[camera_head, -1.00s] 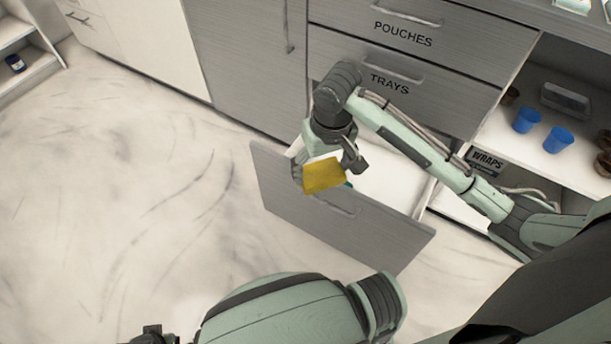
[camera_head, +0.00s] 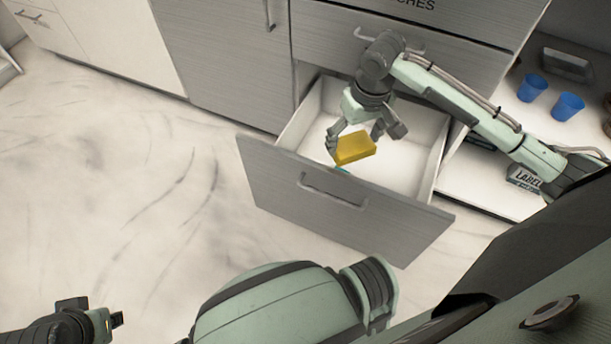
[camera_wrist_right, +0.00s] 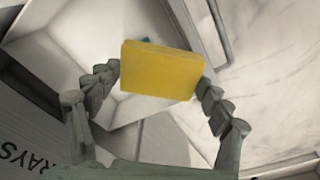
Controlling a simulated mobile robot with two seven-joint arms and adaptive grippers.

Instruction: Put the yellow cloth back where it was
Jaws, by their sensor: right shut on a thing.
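The yellow cloth (camera_head: 355,148) is a folded, block-like piece. My right gripper (camera_head: 357,140) is shut on it and holds it over the open drawer (camera_head: 415,155), which has a grey front and a white inside. In the right wrist view the cloth (camera_wrist_right: 162,70) sits between the two fingers of my right gripper (camera_wrist_right: 160,85). A small teal thing (camera_head: 342,169) shows just below the cloth in the drawer; most of it is hidden. My left gripper (camera_head: 115,319) is at the lower left, away from the drawer, and its fingers are too unclear to read.
A closed drawer lies above the open one, partly behind my right arm. To the right, an open shelf holds two blue cups (camera_head: 531,87) (camera_head: 567,106), a grey container (camera_head: 566,63) and a labelled box (camera_head: 524,178). The floor (camera_head: 120,180) at the left is clear.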

